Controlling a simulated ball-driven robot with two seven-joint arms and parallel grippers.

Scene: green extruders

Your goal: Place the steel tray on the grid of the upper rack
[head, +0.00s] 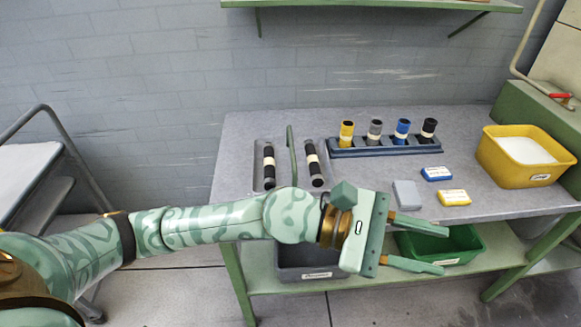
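A grey metal tray (259,181) lies on the left part of the worktable. It holds two black rolls with pale bands, one on each side, and a thin green upright bar stands between them. I cannot tell for sure that this is the steel tray. No rack grid can be made out in this view. My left gripper (445,249) is in front of the table's front edge, to the right of and nearer than the tray. Its two green fingers are spread apart with nothing between them. My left forearm hides part of the table front. My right gripper is out of view.
A dark holder (390,150) with several coloured cylinders, small boxes (437,173) and a yellow bin (535,174) stand on the worktable (350,200). Green and grey bins sit on the shelf below. A wheeled cart (25,160) stands left; a green wall shelf (370,4) is above.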

